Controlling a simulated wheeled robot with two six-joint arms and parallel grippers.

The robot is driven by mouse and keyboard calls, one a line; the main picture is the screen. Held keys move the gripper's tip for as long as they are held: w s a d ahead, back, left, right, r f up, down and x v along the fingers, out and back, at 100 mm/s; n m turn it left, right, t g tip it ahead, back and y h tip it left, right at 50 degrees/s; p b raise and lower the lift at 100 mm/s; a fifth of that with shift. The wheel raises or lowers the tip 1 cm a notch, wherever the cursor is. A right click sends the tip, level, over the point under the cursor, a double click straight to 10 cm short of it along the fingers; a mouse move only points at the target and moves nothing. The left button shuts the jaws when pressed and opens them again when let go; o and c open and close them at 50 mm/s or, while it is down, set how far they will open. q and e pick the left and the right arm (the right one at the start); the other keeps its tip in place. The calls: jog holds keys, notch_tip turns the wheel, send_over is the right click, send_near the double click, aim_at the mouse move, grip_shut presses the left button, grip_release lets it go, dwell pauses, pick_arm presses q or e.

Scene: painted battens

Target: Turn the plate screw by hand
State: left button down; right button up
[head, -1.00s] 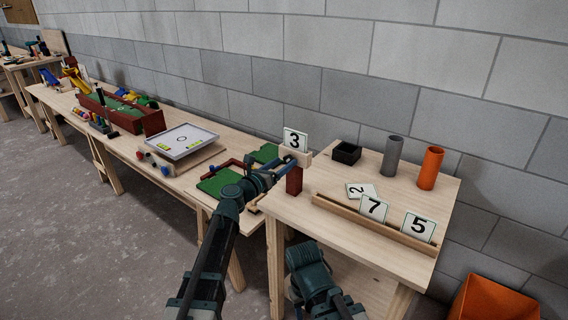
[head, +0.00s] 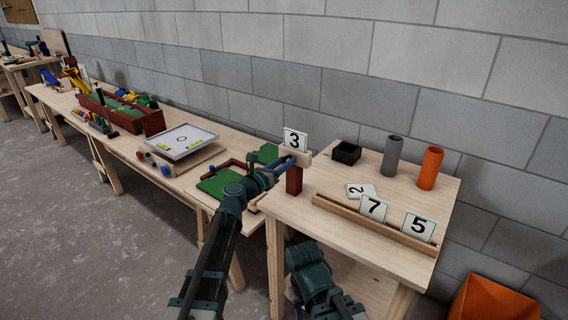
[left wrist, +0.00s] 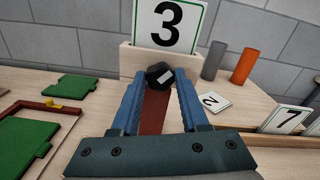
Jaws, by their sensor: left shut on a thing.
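A white plate with a black 3 (head: 295,140) stands upright in a pale wooden block (head: 304,156) on a dark red post (head: 294,181). The left wrist view shows the plate (left wrist: 170,24), the block (left wrist: 131,60) and the post (left wrist: 153,112) close up. A black screw knob (left wrist: 159,74) with a white mark sits on the front of the block. My left gripper (head: 286,164) is shut on this knob, with a blue finger on either side of it. The knob is hidden in the head view. My right arm shows at the bottom, but its fingers do not.
A wooden rail (head: 352,213) on the table holds a 7 plate (head: 373,208) and a 5 plate (head: 419,227). A 2 plate (head: 357,190) lies behind it. A black box (head: 346,152), grey tube (head: 392,156) and orange tube (head: 430,168) stand at the back.

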pick_arm(q)
jog(key=shift+m, duration=0.3)
jog(key=m, duration=2.6)
jog(key=shift+s+d+f+m, duration=0.1)
jog(key=shift+s+f+m, duration=0.1)
jog(key=shift+m, duration=0.1)
dwell(0.4)
jog(key=shift+c, duration=2)
grip_release()
jog(key=shift+w, duration=0.1)
jog(key=v, duration=1.4)
